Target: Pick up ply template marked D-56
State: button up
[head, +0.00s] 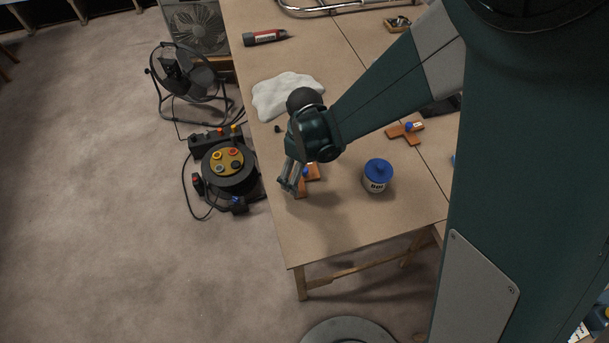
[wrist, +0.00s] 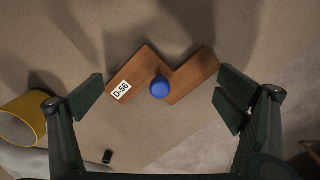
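In the head view the template (head: 313,172) is partly hidden behind my gripper (head: 288,184). In the wrist view my gripper (wrist: 159,97) is open and empty, one finger on each side of the template, with the knob between them. I see no contact.
A second brown template (head: 405,133) with a blue knob lies further right. A blue-lidded tin (head: 377,177) stands right of my gripper. A white cloth-like heap (head: 285,97) lies behind it. The wrist view shows a yellow cylinder (wrist: 22,118) at left. The table's left edge is close.

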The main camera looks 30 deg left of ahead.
aim_at(305, 169)
jog(key=c, duration=1.6)
jog(key=shift+d, duration=0.1)
jog(key=shift+r, duration=0.15)
jog(key=shift+c, duration=0.9)
jog(key=shift+r, duration=0.2)
jog(key=c, duration=0.9)
jog(key=shift+r, duration=0.3)
grip_shut()
jog(key=shift+r+p, duration=0.9)
jog(key=shift+r, duration=3.45)
